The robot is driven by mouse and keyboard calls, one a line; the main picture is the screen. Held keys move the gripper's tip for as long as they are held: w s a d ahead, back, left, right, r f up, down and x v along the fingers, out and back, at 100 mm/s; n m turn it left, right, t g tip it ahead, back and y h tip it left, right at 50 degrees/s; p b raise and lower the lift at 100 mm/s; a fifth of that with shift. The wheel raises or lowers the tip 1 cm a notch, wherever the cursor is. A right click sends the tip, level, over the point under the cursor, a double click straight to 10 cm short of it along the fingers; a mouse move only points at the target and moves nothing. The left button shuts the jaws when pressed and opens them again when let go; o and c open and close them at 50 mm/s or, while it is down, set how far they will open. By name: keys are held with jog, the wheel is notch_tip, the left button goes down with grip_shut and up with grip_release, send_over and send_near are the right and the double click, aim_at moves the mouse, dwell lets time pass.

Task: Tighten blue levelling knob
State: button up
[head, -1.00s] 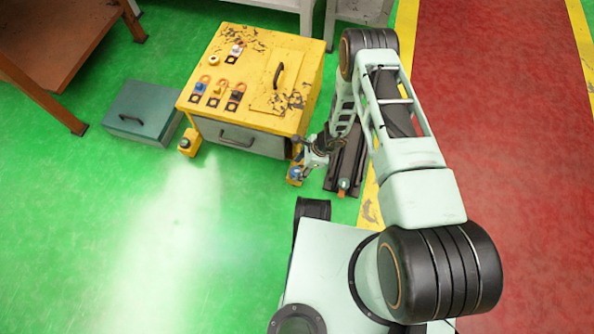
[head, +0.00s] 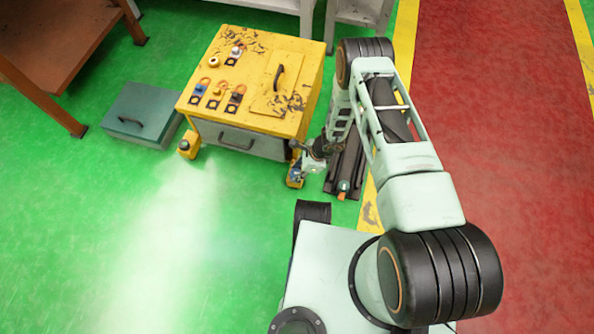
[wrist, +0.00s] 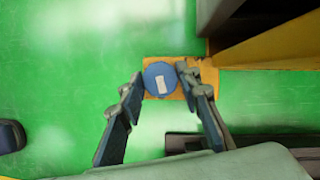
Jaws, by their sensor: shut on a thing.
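The blue levelling knob (wrist: 160,79) is round, with a pale label on top, and sits on a yellow foot (wrist: 209,72) at the corner of the yellow machine (head: 240,75). In the wrist view my gripper (wrist: 160,82) has one finger on each side of the knob and is shut on it. In the head view my gripper (head: 300,168) is low at the machine's front right foot (head: 294,182), where it hides most of the knob.
A dark rail-like fixture (head: 345,172) lies on the floor just right of the foot. Another yellow foot (head: 188,146) stands at the machine's front left. A grey-green box (head: 140,112) is left of the machine. The green floor (head: 120,220) in front is clear.

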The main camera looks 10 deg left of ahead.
jog(key=shift+s+r+m+p, duration=0.1)
jog(key=shift+r+m+p, duration=0.15)
jog(key=shift+m+p, duration=0.45)
jog(key=shift+t+p, duration=0.3)
jog(key=shift+p, duration=0.55)
jog(key=shift+f, duration=0.2)
jog(key=o, duration=1.2)
jog(key=shift+c, duration=0.2)
jog(key=v, duration=1.2)
